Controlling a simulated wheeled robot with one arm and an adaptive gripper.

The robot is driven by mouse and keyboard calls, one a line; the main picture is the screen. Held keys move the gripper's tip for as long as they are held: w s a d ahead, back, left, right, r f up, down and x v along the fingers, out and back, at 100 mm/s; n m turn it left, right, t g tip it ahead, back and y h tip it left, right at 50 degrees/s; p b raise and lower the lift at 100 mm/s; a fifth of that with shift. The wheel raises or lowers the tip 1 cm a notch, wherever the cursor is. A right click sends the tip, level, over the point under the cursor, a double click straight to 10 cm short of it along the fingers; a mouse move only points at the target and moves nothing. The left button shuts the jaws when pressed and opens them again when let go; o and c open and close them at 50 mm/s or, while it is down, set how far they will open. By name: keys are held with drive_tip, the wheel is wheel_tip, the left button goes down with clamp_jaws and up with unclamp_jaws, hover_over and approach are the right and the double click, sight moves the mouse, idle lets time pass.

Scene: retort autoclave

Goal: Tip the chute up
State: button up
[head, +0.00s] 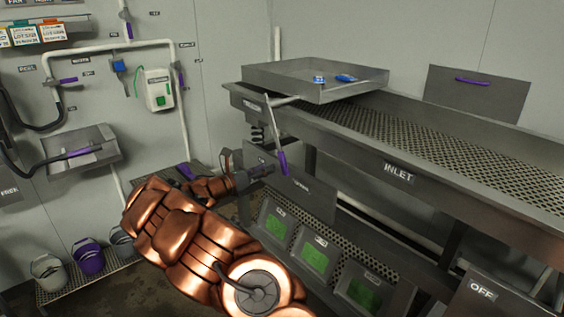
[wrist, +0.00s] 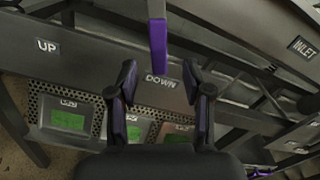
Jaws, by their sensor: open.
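A long perforated metal trough (head: 440,145) with an INLET label looks like the chute; it slopes down to the right in the head view. A lever with a purple grip (head: 282,162) hangs from its left end. The purple grip (wrist: 157,42) also shows at the top of the wrist view, above a plate with an UP label (wrist: 47,46) and a DOWN label (wrist: 160,80). My gripper (head: 268,170) is open and empty, just left of the grip in the head view. In the wrist view the grip's lower end lies ahead between the fingertips (wrist: 159,76); contact is not visible.
A shallow metal tray (head: 285,78) with blue items sits over the trough's left end. Green screens (head: 314,256) line the panel below. Buckets (head: 88,257) stand on a low rack at left, and a basin (head: 85,155) hangs on the wall.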

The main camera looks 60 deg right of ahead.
sight(281, 163)
drive_tip(key=p+x, duration=0.2)
drive_tip(key=x, duration=0.4)
drive_tip(key=shift+w+d, duration=0.1)
drive_tip(key=shift+d, duration=0.05)
drive_tip(key=shift+x, duration=0.8)
drive_tip(key=shift+f, duration=0.1)
drive_tip(key=shift+c, duration=0.2)
clamp_jaws()
